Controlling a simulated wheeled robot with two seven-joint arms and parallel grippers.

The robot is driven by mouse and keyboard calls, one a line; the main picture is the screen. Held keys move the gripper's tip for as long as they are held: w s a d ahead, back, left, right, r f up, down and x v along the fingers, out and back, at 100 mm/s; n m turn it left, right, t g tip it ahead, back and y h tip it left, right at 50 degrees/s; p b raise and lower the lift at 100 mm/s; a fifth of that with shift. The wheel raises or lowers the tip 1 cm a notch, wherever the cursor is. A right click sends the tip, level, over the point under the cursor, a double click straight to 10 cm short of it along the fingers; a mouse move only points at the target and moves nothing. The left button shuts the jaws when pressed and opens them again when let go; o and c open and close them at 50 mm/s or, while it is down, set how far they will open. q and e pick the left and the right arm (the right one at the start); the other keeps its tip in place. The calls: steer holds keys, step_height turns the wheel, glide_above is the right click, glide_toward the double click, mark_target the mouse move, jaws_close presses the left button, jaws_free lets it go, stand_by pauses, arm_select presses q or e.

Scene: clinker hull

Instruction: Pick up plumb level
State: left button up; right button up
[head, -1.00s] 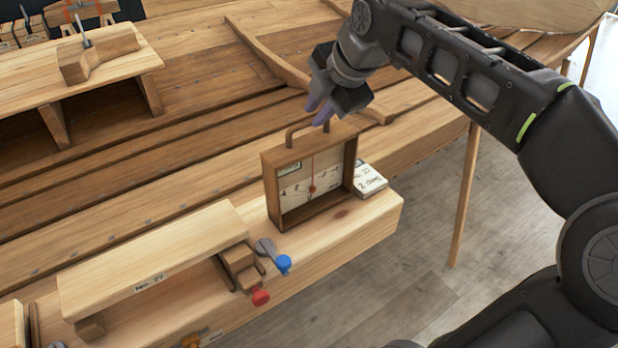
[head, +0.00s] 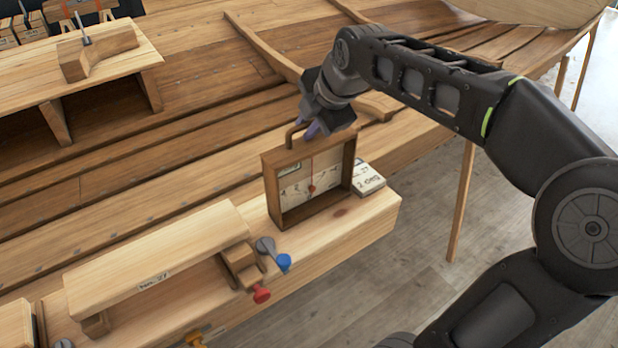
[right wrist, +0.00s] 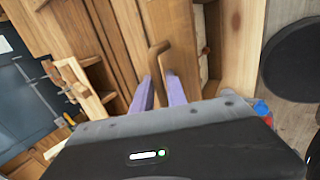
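The plumb level is an upright wooden box frame (head: 311,182) with a pale face and a red bob, standing on the light wooden plank. Its bent handle (head: 291,136) sticks up from the top, and the handle also shows in the right wrist view (right wrist: 157,58). My right gripper (head: 313,128) is at the handle, just above the box. In the right wrist view its purple fingertips (right wrist: 160,82) are apart, with the handle between or just beyond them. Contact cannot be told. My left gripper is not in view.
A small white stack of cards (head: 368,181) lies right of the level. Ribbed hull planking (head: 190,105) lies behind. Open floor (head: 430,280) is at the right.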

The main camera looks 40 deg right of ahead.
stand_by(0.3)
jaws_close()
stand_by(1.3)
